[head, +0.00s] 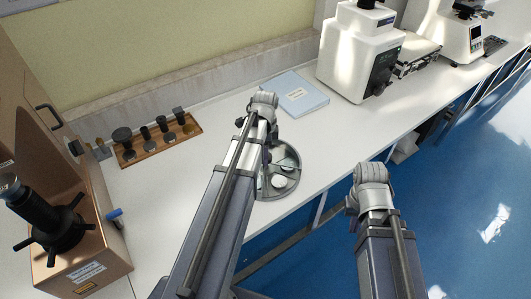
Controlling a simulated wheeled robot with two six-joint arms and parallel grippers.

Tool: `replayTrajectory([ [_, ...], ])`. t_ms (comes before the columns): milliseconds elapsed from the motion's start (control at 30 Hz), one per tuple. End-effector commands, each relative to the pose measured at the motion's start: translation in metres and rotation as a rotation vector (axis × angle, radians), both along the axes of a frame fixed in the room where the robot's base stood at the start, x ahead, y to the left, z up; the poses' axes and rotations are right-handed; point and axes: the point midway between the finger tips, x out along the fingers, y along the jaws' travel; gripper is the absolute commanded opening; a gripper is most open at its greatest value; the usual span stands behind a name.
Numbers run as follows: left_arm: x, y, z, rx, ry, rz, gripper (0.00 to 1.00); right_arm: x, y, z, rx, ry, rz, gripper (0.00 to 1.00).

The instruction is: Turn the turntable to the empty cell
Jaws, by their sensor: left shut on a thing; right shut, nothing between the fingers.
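The turntable (291,158) is a round, shiny grey disc on the white bench, partly covered by my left arm. Pale round pieces (279,181) lie on it near the front. Which of its cells is empty cannot be made out. My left gripper (267,152) points down at the turntable's left part, shut on it; my own arm mostly hides the fingers and the exact place of the hold. My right gripper (350,205) is shut and empty, off the bench's front edge over the blue floor, well apart from the turntable.
A wooden rack (154,152) with several dark cylindrical parts stands to the left. A brown tester (75,200) with a black spindle is at far left. A pale blue booklet (301,95) lies behind the turntable. A white tester (358,55) stands at the back right.

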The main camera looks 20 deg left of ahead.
Motion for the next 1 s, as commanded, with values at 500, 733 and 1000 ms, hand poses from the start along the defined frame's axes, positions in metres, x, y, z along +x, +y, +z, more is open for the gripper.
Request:
replayTrajectory([
  [500, 0.0000, 0.0000, -0.0001, 0.000, 0.000, -0.172, 0.00, 0.0000, 0.0000, -0.0001, 0.000, 0.000, 0.000, 0.00],
  [733, -0.0001, 0.0000, -0.0001, 0.000, 0.000, -0.287, 0.00, 0.0000, 0.0000, -0.0001, 0.000, 0.000, 0.000, 0.00],
  [1000, 0.0000, 0.0000, -0.0001, 0.000, 0.000, -0.422, 0.00, 0.0000, 0.0000, -0.0001, 0.000, 0.000, 0.000, 0.00],
])
